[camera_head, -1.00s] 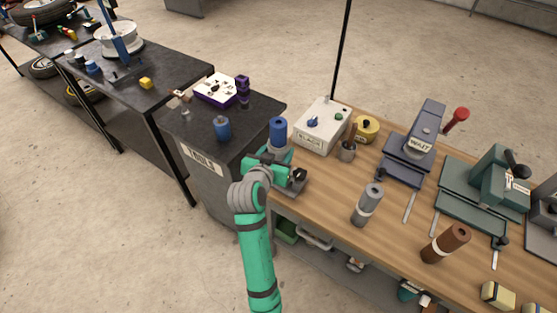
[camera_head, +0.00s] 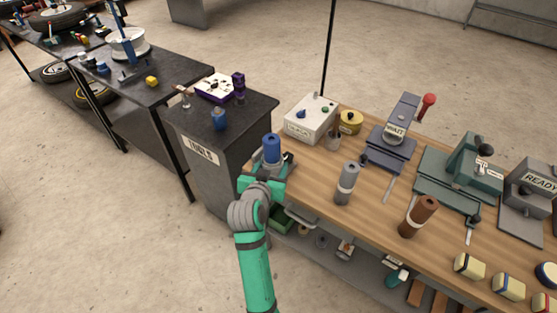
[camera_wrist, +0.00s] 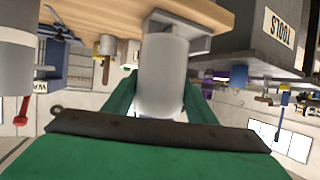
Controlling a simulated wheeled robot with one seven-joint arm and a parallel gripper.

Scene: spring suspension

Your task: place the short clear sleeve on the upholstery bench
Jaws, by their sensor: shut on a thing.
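My gripper (camera_head: 264,182) is at the left end of the wooden bench (camera_head: 310,172). It is shut on an upright cylinder (camera_head: 272,148), which I take for the sleeve. It looks blue at the top in the head view. In the upside-down wrist view the held cylinder (camera_wrist: 164,70) looks pale grey between the green fingers. Its far end is in front of a grey plate (camera_wrist: 190,18) at the bench corner; I cannot tell whether it touches. The gripper hides part of the cylinder in both views.
A grey tube (camera_head: 347,182) and a brown tube (camera_head: 418,216) stand on the bench to the right. A white control box (camera_head: 310,118) and a yellow tin (camera_head: 350,122) are behind. The dark tools cabinet (camera_head: 245,112) adjoins on the left. Bare wood lies between the held cylinder and the grey tube.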

